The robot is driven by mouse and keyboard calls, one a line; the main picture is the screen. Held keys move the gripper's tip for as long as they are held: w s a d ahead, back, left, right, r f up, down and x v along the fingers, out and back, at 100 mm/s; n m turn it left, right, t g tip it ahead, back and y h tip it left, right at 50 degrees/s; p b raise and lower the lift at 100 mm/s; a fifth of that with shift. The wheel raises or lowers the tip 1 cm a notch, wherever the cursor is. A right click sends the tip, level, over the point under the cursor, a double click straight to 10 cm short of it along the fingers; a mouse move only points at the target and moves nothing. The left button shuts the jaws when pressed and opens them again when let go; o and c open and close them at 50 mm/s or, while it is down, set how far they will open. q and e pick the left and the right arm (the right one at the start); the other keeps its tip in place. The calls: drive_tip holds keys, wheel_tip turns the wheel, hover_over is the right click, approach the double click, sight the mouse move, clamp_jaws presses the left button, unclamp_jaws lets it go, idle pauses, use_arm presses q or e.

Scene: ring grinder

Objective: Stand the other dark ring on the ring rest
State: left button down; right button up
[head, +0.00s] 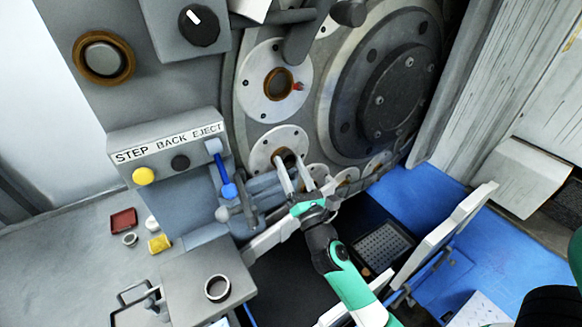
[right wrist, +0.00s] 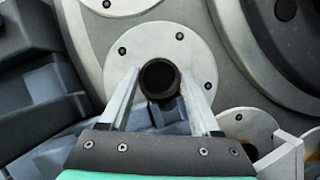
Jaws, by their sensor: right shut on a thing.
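My right gripper (head: 293,168) is at the lower of two pale round flanges on the machine face. In the right wrist view my right gripper (right wrist: 162,90) is shut on a dark ring (right wrist: 145,82), which sits between its fingertips directly in front of the pale flange (right wrist: 195,60). I cannot tell whether the ring touches the flange. Another ring (head: 208,290) rests on top of a grey block (head: 185,277) at lower left. I cannot tell for certain which part is the ring rest. My left gripper does not show.
A panel marked STEP BACK EJECT (head: 165,150) carries a yellow button (head: 144,176) and a blue lever (head: 221,172). A red tray (head: 123,221), a small ring (head: 130,239) and a yellow block (head: 159,244) lie on the left table. A white panel (head: 450,235) stands right of my arm.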

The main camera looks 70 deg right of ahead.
sight(295, 180)
drive_tip(key=shift+d+f+g+b, duration=0.15)
drive_tip(key=shift+f+b, duration=0.15)
drive_tip(key=shift+f, duration=0.35)
drive_tip(key=shift+d+f+g+b, duration=0.15)
drive_tip(key=shift+f+b, duration=0.1)
drive_tip(key=shift+f, duration=0.35)
idle(1.2)
drive_tip(key=o, duration=1.1)
drive_tip(key=shift+a, duration=0.1)
drive_tip(key=o, duration=0.5)
drive_tip(key=shift+c, duration=0.2)
drive_tip(key=shift+s+a, duration=0.9)
drive_tip(key=shift+s+r+p, duration=0.15)
drive_tip(key=shift+r+p, duration=0.1)
drive_tip(key=shift+p, duration=0.05)
drive_tip(key=s+a, duration=0.4)
drive_tip(key=s, duration=0.2)
